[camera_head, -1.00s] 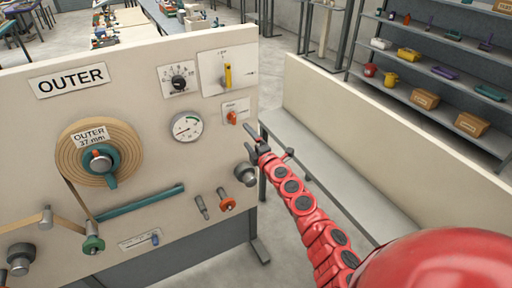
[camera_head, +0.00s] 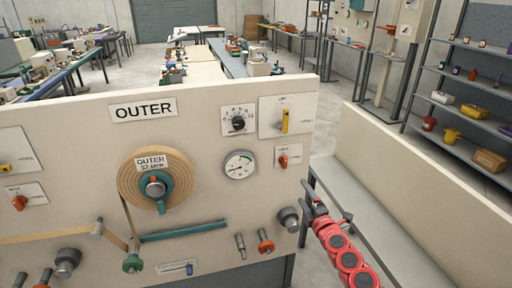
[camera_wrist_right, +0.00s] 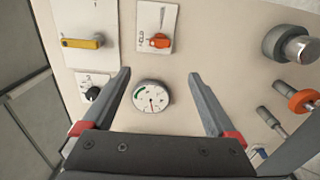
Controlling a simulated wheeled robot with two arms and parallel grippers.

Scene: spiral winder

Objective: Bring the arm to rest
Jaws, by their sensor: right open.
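My right arm is red with dark round joint covers and comes in from the lower right in the head view. Its gripper (camera_head: 308,200) is beside the right edge of the machine panel (camera_head: 85,135), near a grey knob (camera_head: 289,219). In the right wrist view the gripper (camera_wrist_right: 160,80) is open, its two fingers wide apart and nothing between them but the panel face and a round gauge (camera_wrist_right: 151,96) behind. I cannot tell whether the gripper touches the panel. My left gripper is not in view.
The panel carries an OUTER sign (camera_head: 143,109), a brown wound coil (camera_head: 135,185), a yellow switch (camera_head: 285,121) and an orange-red switch (camera_head: 283,161). A low cream wall (camera_head: 420,170) and grey bench (camera_head: 365,225) stand right of it. Shelves (camera_head: 470,90) stand behind.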

